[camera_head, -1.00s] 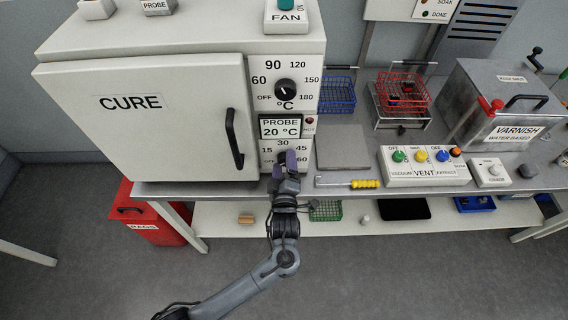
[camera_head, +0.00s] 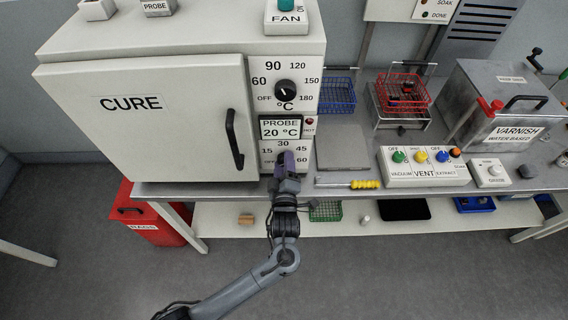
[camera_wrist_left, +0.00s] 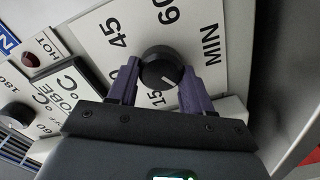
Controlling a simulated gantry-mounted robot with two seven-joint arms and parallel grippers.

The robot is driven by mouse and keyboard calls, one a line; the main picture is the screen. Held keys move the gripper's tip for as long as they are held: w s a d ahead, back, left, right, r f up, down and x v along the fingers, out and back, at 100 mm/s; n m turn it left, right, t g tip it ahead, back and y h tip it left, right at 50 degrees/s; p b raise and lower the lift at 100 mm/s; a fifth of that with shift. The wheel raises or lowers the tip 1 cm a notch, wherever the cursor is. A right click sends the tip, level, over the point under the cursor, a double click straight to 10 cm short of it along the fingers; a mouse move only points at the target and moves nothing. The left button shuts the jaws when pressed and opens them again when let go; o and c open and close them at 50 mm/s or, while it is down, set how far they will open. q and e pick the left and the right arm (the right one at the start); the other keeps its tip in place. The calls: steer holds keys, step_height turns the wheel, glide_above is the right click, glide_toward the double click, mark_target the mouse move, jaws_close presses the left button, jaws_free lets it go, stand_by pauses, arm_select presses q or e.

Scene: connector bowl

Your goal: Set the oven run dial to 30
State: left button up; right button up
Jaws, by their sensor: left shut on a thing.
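The oven run dial (camera_wrist_left: 160,68) is a round black knob on the white panel of the CURE oven (camera_head: 160,115). In the wrist view, its white mark points to the lower right, away from the 45 and 60 labels. The 15 label shows just below the knob; the 30 is not readable there. In the head view, the 30 label (camera_head: 283,143) shows above the gripper, which mostly hides the dial. My left gripper (camera_head: 286,160) has its purple fingers on both sides of the knob and is shut on it. My right gripper is out of view.
The temperature dial (camera_head: 286,89) and the probe display (camera_head: 281,128), reading 20 °C, sit above. The oven door handle (camera_head: 234,138) sticks out left of my gripper. A grey plate (camera_head: 342,147) and a yellow-handled tool (camera_head: 362,184) lie to the right on the bench.

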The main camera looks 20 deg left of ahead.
arm_select(q)
steer(key=m+p, duration=0.4)
steer(key=m, duration=0.3)
steer(key=m+p, duration=0.4)
steer(key=m, duration=0.4)
steer(key=m+p, duration=0.4)
steer(key=m, duration=0.4)
steer(key=shift+w+d+p, duration=0.15)
steer(key=shift+d+p, duration=0.15)
steer(key=shift+p, duration=0.1)
steer(key=shift+m, duration=0.4)
steer(key=o, duration=1)
steer(key=shift+o, duration=0.2)
